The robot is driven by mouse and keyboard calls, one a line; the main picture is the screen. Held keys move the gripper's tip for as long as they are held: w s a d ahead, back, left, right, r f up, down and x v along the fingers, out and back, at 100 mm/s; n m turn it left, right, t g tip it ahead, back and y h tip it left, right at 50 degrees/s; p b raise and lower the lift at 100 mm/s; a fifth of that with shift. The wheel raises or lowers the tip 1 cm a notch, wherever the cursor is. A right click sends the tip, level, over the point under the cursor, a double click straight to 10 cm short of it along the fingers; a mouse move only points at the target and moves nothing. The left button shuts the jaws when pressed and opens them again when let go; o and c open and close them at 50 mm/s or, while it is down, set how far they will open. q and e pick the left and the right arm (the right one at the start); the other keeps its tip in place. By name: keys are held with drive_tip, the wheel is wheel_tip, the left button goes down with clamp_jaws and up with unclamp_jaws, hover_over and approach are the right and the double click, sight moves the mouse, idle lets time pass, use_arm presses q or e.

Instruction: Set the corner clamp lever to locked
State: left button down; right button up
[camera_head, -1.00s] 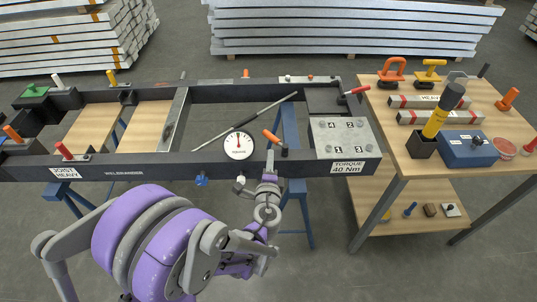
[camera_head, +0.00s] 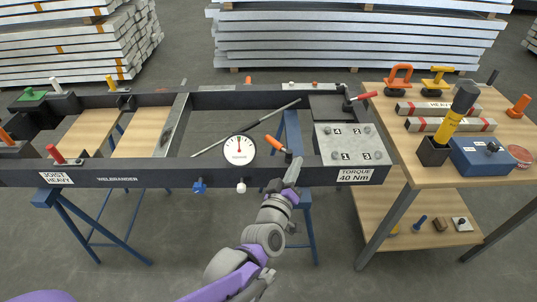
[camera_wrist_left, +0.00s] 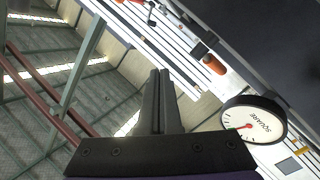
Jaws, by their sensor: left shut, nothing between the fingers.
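A lever with an orange handle (camera_head: 275,143) is mounted on the dark frame's front rail, right of a round dial marked SQUARE (camera_head: 239,150). A red-handled lever (camera_head: 364,96) sits at the frame's far right corner, above the torque plate. I cannot tell which is labelled as the corner clamp. My left gripper (camera_head: 292,171) is shut and empty, close in front of the orange lever's base; contact is unclear. In the left wrist view, its closed fingers (camera_wrist_left: 160,100) point up, with the orange handle (camera_wrist_left: 213,63) and dial (camera_wrist_left: 256,119) to their right. My right gripper is not in view.
The frame's front rail (camera_head: 130,173) runs across, with a grey rod (camera_head: 245,128) lying diagonally over its opening. A bolted torque plate (camera_head: 350,146) fills the right end. A wooden workbench (camera_head: 490,164) with tools stands at right.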

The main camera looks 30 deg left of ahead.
sight(274, 143)
use_arm(q)
drive_tip(key=s+a+f+n+g+y+b, duration=0.25)
drive_tip(key=a+n+y, duration=0.35)
drive_tip(key=n, duration=0.6)
drive_tip(key=shift+g+h, duration=0.45)
drive_tip(key=shift+h, duration=0.15)
drive_tip(key=x, duration=0.6)
drive_tip(key=a+b+x, duration=0.1)
drive_tip(key=x, duration=0.2)
drive_tip(key=shift+f, duration=0.35)
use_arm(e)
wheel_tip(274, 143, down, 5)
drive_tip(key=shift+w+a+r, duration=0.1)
use_arm(q)
drive_tip(key=shift+w+a, duration=0.2)
drive_tip(key=shift+w, duration=1.75)
drive_tip(key=shift+s, duration=0.1)
